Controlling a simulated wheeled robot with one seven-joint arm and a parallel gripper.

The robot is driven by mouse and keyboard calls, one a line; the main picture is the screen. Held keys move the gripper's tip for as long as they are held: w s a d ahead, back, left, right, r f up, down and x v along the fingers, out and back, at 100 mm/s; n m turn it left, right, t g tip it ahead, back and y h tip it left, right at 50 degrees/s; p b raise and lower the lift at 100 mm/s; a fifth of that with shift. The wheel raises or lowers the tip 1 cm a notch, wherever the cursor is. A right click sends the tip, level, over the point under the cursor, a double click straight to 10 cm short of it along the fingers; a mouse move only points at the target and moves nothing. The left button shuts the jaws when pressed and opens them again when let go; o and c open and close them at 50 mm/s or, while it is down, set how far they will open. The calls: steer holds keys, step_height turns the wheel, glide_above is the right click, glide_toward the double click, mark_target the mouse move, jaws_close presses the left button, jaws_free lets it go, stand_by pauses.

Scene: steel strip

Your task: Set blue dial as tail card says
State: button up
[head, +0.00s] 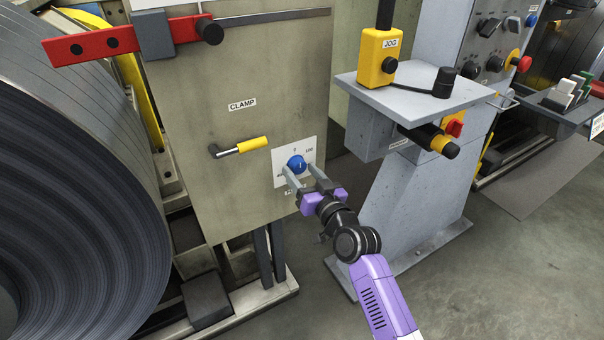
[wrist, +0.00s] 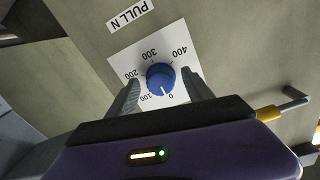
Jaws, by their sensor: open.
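The blue dial (head: 297,165) sits on a white scale plate on the beige panel, low right of the CLAMP label. In the wrist view the dial (wrist: 160,77) is ringed by numbers 0, 100, 200, 300 and 400, seen upside down. Its white mark points close to 0, on the 100 side. My gripper (head: 304,175) is open, with one finger on each side of the dial; whether they touch it I cannot tell. It also shows in the wrist view (wrist: 160,86). A card (head: 597,125) is cut off at the right edge; its text is unreadable.
A yellow-gripped clamp lever (head: 252,145) sticks out up and left of the dial. A big steel coil (head: 80,200) fills the left. A grey pedestal (head: 410,210) with the yellow JOG box (head: 378,57) stands right of my gripper. Floor at lower right is clear.

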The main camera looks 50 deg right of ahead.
steer(key=shift+c, duration=0.2)
jaws_close()
steer(key=shift+m+p, duration=0.3)
steer(key=shift+r+m+p, duration=0.15)
steer(key=shift+m+p, duration=0.5)
steer(key=shift+m, duration=0.35)
steer(key=m+p, duration=0.2)
steer(key=m, duration=0.1)
steer(key=shift+m, duration=0.3)
steer(key=m+p, duration=0.2)
steer(key=m, duration=0.3)
steer(key=shift+a, duration=0.1)
steer(key=shift+y, duration=0.3)
